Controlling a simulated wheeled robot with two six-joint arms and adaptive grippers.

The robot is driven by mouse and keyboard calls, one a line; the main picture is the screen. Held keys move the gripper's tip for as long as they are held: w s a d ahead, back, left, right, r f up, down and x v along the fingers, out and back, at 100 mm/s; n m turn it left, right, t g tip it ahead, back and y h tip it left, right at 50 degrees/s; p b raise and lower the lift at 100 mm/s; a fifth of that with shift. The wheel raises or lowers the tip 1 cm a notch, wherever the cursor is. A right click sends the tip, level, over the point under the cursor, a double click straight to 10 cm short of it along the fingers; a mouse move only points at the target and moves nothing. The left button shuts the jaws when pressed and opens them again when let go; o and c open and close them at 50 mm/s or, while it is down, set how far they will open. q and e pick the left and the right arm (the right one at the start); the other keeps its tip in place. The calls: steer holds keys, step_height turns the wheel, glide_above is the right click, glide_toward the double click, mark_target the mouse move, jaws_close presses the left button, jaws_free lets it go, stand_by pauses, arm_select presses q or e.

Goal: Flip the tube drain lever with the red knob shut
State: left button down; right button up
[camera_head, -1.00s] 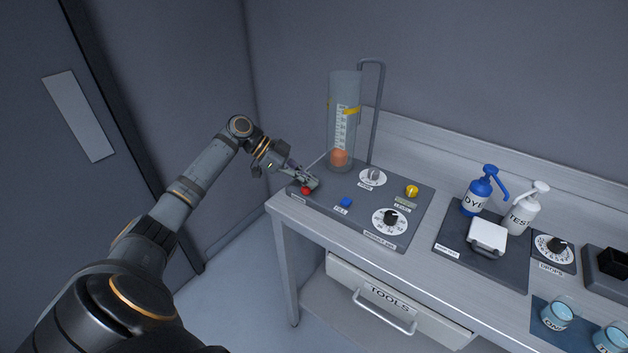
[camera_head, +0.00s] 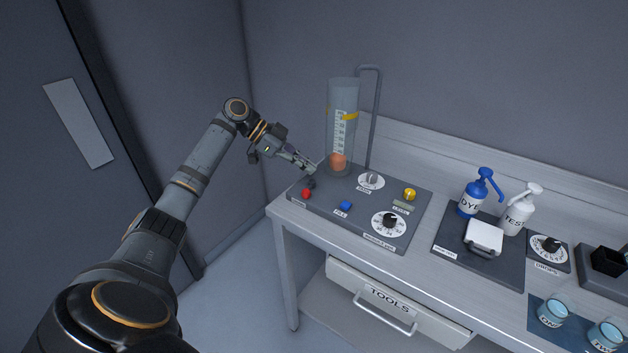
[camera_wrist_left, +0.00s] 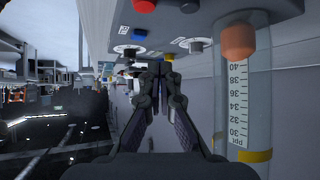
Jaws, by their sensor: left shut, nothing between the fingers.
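The red knob (camera_head: 306,193) of the drain lever is at the front left corner of the dark panel (camera_head: 365,225), with a dark lever part (camera_head: 311,183) just behind it. The red knob also shows at the top edge of the left wrist view (camera_wrist_left: 144,5). The clear tube (camera_head: 342,120) stands at the panel's back, with an orange float (camera_head: 338,162) low inside. My left gripper (camera_head: 314,168) is shut and empty, apart from the red knob and behind it, close to the tube's base. Its closed fingertips (camera_wrist_left: 161,70) show in the wrist view. My right gripper is out of view.
The panel also holds a blue button (camera_head: 346,205), a yellow knob (camera_head: 410,194), a grey dial (camera_head: 371,181) and a black dial (camera_head: 389,221). A bent pipe (camera_head: 374,120) rises behind the tube. Blue (camera_head: 472,195) and white (camera_head: 516,216) pump bottles stand to the right.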

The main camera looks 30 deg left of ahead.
arm_select(q)
steer(key=a+r, duration=0.2)
steer(key=a, duration=0.1)
steer(key=shift+a+r, duration=0.25)
steer(key=shift+a, duration=0.05)
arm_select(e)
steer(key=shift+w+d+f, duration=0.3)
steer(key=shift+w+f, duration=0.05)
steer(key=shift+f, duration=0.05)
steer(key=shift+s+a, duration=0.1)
